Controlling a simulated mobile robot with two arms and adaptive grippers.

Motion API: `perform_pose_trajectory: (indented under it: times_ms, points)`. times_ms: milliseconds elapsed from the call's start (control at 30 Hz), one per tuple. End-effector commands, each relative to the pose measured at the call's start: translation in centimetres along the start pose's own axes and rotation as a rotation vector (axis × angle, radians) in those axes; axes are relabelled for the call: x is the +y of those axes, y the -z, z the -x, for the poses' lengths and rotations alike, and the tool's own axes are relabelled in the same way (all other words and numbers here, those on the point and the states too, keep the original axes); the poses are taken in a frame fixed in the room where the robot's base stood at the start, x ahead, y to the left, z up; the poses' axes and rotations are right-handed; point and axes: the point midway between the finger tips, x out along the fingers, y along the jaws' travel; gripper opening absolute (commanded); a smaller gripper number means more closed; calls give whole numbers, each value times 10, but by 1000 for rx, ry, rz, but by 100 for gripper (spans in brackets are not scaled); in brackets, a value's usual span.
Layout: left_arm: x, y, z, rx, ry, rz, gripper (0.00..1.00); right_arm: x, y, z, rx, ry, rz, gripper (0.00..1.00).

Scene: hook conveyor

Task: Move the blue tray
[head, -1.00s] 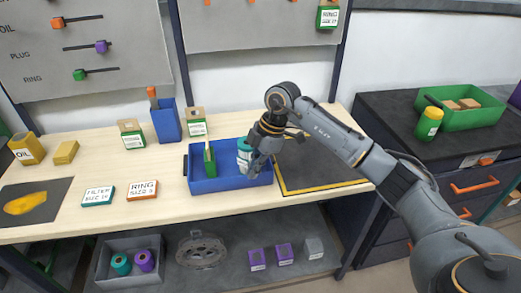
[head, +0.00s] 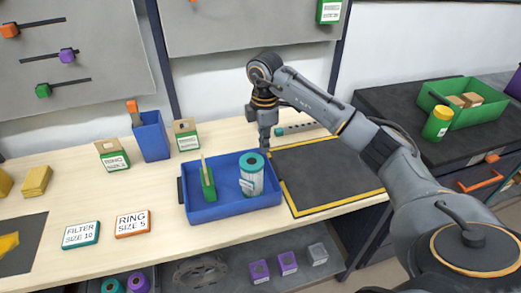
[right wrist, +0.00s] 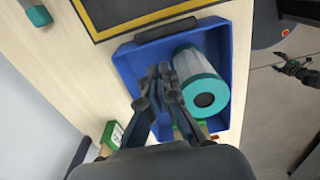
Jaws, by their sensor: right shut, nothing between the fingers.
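The blue tray (head: 232,212) sits on the pale wooden bench, left of the dark mat with a yellow border. It holds a white and teal filter cylinder (head: 251,176), standing upright, and a narrow green part (head: 208,184). My right gripper (head: 265,150) points down near the tray's back right corner in the head view. In the right wrist view its fingers (right wrist: 160,75) are shut and empty, and appear over the blue tray (right wrist: 128,68) beside the filter cylinder (right wrist: 197,80). I cannot tell its height above the tray.
The yellow-bordered mat (head: 325,178) is clear. A blue bin (head: 152,138) and green boxes (head: 113,156) stand behind left. Two labelled cards (head: 80,234) lie at the front left. A small teal-ended bar (head: 292,129) lies behind the mat. A green crate (head: 462,115) stands on the right counter.

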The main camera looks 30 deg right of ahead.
Motion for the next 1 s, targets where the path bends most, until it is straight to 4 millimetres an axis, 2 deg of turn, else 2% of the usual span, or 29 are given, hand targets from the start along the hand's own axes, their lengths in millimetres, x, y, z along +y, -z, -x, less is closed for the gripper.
perform_pose_trajectory:
  times_ms: [200, 400, 500, 700, 1000]
  points:
    - [2, -15, 11, -25, -3, -1, 81, -2, 0, -39, 0, 7, 0, 0]
    - [2, -12, 18, -22, -3, -1, 81, -2, 0, -71, 0, 5, 1, 0]
    - [1, -7, 19, -15, -2, -1, 81, -1, 0, -82, 0, 3, 0, 0]
    - [0, 2, 20, -1, -1, -1, 81, -1, 0, -90, 1, 2, 2, 0]
    - [0, 0, 19, -3, -1, -1, 81, 0, -2, -90, 0, 1, 1, 0]
